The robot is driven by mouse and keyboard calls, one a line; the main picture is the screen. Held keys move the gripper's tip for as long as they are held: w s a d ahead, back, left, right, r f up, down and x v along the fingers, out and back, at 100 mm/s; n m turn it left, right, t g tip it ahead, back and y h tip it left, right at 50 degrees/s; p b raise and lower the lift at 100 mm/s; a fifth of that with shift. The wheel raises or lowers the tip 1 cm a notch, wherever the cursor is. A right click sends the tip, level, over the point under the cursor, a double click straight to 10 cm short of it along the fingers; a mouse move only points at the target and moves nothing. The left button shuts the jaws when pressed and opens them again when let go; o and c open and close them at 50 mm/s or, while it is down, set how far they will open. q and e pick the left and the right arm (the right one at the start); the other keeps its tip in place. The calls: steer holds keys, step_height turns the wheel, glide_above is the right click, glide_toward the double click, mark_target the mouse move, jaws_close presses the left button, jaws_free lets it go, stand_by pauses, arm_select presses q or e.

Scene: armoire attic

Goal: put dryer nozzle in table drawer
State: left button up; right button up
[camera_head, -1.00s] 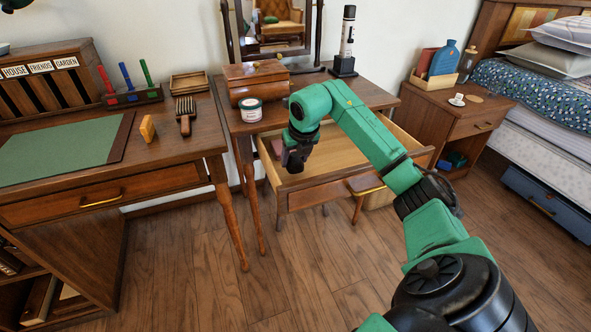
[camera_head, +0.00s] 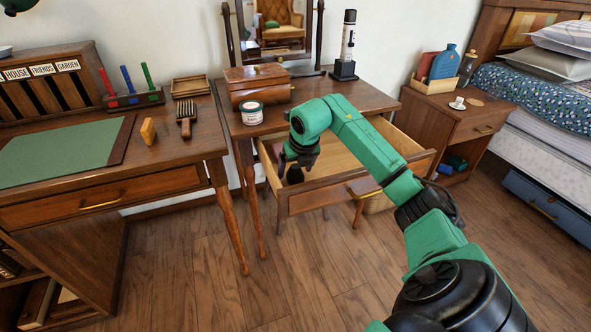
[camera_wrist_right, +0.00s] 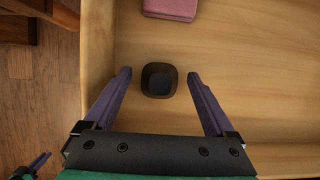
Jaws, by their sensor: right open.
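The dryer nozzle, a small dark cup-like piece (camera_wrist_right: 159,84), shows in the right wrist view between my right fingertips, with a gap on both sides. It shows as a dark spot (camera_head: 295,176) under the gripper in the head view. My right gripper (camera_head: 296,167) is open inside the pulled-out table drawer (camera_head: 332,194). The drawer's pale wooden floor lies below the nozzle; I cannot tell whether the nozzle rests on it. A purple finger, apparently of my left gripper (camera_wrist_right: 38,162), shows at the lower left of the right wrist view; its opening cannot be told.
A pink box (camera_wrist_right: 170,8) lies in the drawer beyond the nozzle. A wooden chest (camera_head: 257,84), a tin (camera_head: 251,112) and a mirror stand on the table. A desk (camera_head: 170,150) stands at left, a nightstand (camera_head: 448,118) at right. The drawer's right part looks clear.

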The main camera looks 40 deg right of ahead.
arm_select(q)
steer(key=f, duration=0.1)
steer(key=s+a+f+p, duration=0.1)
steer(key=f, duration=0.1)
steer(key=s+f, duration=0.1)
steer(key=shift+s+a+f+p, duration=0.15)
steer(key=shift+s+a+p, duration=0.05)
steer(key=shift+p, duration=0.1)
arm_select(e)
steer(key=v, duration=1.1)
steer(key=shift+s+r, duration=0.2)
steer(key=shift+r, duration=0.15)
